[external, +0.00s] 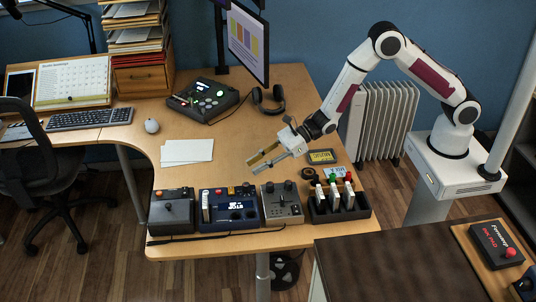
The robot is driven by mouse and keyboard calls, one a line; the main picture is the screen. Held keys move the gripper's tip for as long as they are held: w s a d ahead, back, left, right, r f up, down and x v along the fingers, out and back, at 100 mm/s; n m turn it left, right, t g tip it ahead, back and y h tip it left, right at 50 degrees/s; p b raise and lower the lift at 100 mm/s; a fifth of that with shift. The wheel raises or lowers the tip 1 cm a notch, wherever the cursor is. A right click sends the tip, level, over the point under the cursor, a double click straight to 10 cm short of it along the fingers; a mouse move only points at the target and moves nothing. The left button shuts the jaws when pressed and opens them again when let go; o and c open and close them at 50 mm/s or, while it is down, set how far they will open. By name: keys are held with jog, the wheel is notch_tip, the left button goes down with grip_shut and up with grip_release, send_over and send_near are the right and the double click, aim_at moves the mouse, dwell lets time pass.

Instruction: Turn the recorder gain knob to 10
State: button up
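Several small desktop devices stand in a row along the desk's front edge: a dark box (172,211) at the left, a blue box with a lit display (229,207) in the middle, and a grey box with dark knobs (281,203) at the right. I cannot tell for certain which is the recorder; labels and knob scales are too small to read. My gripper (253,167) is above the desk, behind the blue and grey boxes, pointing down and left. Its two fingers are apart with a gap between them. It holds nothing that I can see and appears clear of the knobs.
A black rack (318,215) with upright pieces stands right of the grey box. White sheets (187,151), headphones (268,99) and a black console (202,100) lie farther back. A thin dark rod (215,235) lies along the front edge. The desk's middle is mostly clear.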

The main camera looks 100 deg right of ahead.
jog(key=shift+r, duration=0.5)
